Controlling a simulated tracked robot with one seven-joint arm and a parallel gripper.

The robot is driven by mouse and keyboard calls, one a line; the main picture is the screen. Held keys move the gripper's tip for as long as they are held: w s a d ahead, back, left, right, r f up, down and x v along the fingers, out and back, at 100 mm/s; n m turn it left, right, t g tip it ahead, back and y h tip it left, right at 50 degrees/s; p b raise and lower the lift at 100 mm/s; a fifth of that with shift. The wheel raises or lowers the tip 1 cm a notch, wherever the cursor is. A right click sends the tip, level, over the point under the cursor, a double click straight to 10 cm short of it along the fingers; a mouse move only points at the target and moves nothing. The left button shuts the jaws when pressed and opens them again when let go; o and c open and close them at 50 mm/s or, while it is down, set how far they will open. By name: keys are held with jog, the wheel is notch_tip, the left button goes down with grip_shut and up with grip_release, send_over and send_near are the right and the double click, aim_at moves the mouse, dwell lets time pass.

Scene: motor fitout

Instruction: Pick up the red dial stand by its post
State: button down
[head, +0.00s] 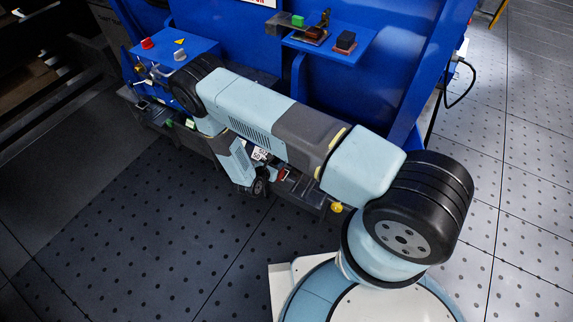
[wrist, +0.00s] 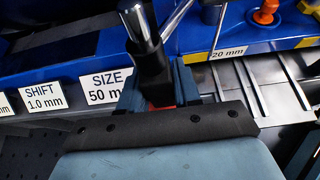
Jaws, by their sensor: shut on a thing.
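In the wrist view my gripper (wrist: 158,92) is shut on the post of a stand, with a dark blue finger on each side. In the head view my arm covers most of this place, and I cannot make out the fingers or the stand clearly there.
Grey metal slats (wrist: 265,85) lie to the right. In the head view, a blue box has a red knob (head: 147,43), and a blue shelf (head: 362,36) holds small blocks.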

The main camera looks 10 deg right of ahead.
jog(key=shift+s+a, duration=0.8)
jog(key=shift+s, duration=0.2)
jog(key=shift+s+a, duration=0.75)
jog(key=shift+s, duration=0.2)
jog(key=shift+s+r, duration=0.1)
jog(key=s+a+r, duration=0.1)
jog(key=r, duration=0.1)
jog(key=s+a+r, duration=0.1)
jog(key=s+r, duration=0.1)
jog(key=shift+a, duration=0.2)
jog(key=shift+s+f, duration=0.1)
dwell(0.4)
